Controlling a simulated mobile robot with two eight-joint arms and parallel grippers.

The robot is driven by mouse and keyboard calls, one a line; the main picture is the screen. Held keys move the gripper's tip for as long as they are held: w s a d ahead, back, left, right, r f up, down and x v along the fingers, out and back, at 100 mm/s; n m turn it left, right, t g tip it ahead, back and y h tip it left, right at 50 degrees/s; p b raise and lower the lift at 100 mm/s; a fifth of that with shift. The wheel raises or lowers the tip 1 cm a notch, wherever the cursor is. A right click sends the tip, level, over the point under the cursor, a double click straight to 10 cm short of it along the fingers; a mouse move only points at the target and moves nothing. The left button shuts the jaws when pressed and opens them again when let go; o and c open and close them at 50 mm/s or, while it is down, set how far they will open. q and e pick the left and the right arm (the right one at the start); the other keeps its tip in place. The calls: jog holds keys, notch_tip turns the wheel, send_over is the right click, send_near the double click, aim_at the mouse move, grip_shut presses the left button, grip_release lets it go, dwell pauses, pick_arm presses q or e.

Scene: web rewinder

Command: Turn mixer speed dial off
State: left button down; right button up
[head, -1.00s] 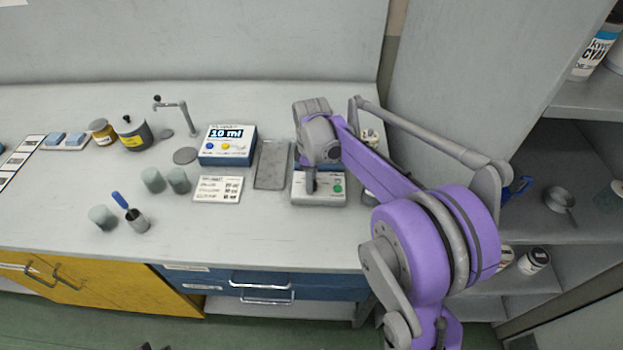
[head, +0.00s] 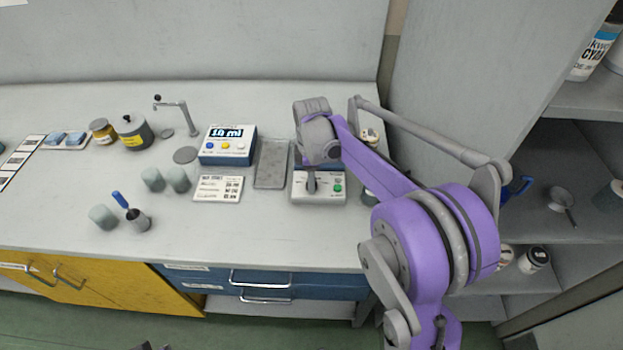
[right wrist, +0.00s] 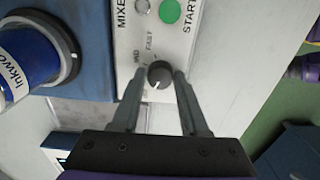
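The mixer control box (head: 318,197) is a light grey panel on the bench, with a green START button (right wrist: 171,11). It is partly hidden by my right arm in the head view. The dark round speed dial (right wrist: 160,75) has a white pointer line and stands beside the FAST marking. My right gripper (right wrist: 161,73) points down at the panel, its two fingertips on either side of the dial. Narrow gaps seem to show between fingers and dial; contact is not clear. Small dark tips at the bottom edge of the head view may be my left gripper (head: 155,346).
A blue dispenser reading 10 ml (head: 228,146), a label card (head: 218,188) and a grey tray (head: 271,164) lie left of the box. A blue container (right wrist: 30,60) stands close to the panel. Open shelves (head: 570,225) are at the right.

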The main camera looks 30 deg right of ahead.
jog(key=o, duration=0.3)
jog(key=shift+o, duration=0.2)
notch_tip(320, 180, up, 11)
jog(key=shift+p, duration=0.45)
jog(key=shift+f, duration=0.1)
jog(key=s+a+f+m+t+p, duration=0.2)
jog(key=s+a+m, duration=0.3)
jog(key=s, duration=0.6)
jog(key=s+a+f+m+t+p, duration=0.2)
jog(key=s+a+m, duration=0.3)
jog(key=s, duration=0.5)
jog(key=shift+s+a+f+m+t, duration=0.3)
jog(key=shift+s+m+t, duration=0.1)
jog(key=shift+m+t, duration=0.4)
